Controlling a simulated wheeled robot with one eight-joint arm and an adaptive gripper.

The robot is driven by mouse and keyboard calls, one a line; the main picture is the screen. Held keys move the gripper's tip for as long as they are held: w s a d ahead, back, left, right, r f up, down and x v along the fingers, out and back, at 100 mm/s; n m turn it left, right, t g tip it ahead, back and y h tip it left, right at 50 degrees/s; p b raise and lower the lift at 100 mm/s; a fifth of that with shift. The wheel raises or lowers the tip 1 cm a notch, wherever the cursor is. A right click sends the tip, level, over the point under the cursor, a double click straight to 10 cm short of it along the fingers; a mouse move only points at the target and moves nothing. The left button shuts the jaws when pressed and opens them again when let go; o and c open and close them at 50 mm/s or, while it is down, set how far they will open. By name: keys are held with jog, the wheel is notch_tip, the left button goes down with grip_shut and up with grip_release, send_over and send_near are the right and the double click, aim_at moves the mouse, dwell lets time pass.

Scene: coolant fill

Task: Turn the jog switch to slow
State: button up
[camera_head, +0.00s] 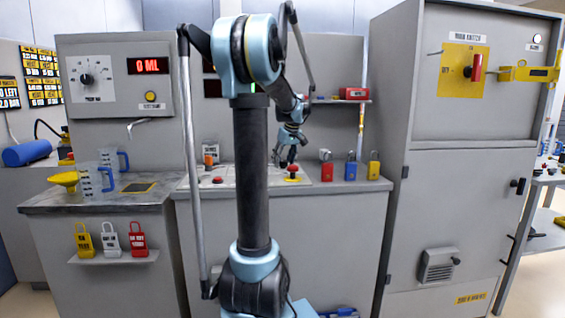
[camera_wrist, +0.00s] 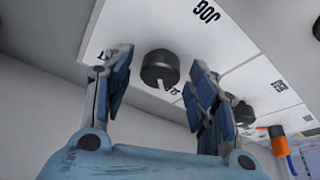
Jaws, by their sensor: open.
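The jog switch (camera_wrist: 160,68) is a round black knob on a white panel in the wrist view. Its white pointer mark faces the lower edge of the knob in the picture, near a small black marking (camera_wrist: 174,91). The upside-down word JOG (camera_wrist: 207,12) is printed above it. My gripper (camera_wrist: 160,57) is open, with one finger to the left of the knob and the other to its right. I see no clear contact. Another marking by the left finger is partly hidden. In the head view my gripper (camera_head: 287,157) is over the bench panel (camera_head: 320,174); the knob cannot be made out there.
A red mushroom button (camera_head: 292,171) on a yellow base stands close to my gripper. Red, blue and yellow padlocks (camera_head: 350,168) stand to the right. An orange-topped object (camera_wrist: 278,138) and another dark knob (camera_wrist: 243,111) show in the wrist view.

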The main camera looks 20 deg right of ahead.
jog(key=v, duration=1.2)
jog(key=shift+f, duration=0.1)
